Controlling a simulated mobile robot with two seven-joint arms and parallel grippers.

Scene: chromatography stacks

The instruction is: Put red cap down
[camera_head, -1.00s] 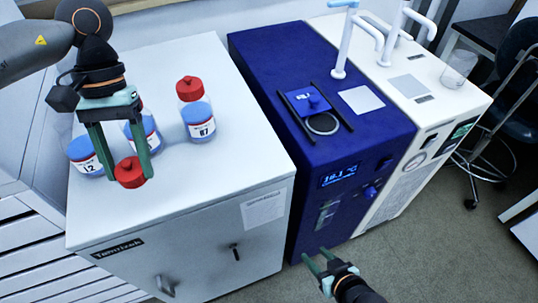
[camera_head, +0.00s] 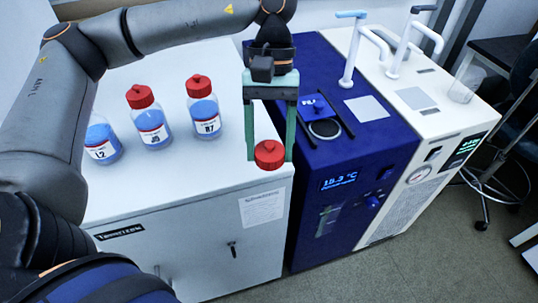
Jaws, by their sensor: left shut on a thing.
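My left gripper (camera_head: 269,155) is shut on a red cap (camera_head: 269,154), with one green finger on each side of it. The cap is over the front right corner area of the white cabinet top (camera_head: 215,143); I cannot tell whether it touches the surface. To the left stand three bottles with blue liquid: the L2 bottle (camera_head: 102,141), whose top is partly hidden by my arm, a middle bottle (camera_head: 149,124) with a red cap, and an R7 bottle (camera_head: 204,112) with a red cap. My right gripper is not in view.
A blue instrument (camera_head: 345,150) with a small lidded well (camera_head: 324,128) stands right of the cabinet. A white instrument (camera_head: 425,110) with white taps and a clear beaker (camera_head: 465,85) is further right. The cabinet top between bottles and gripper is clear.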

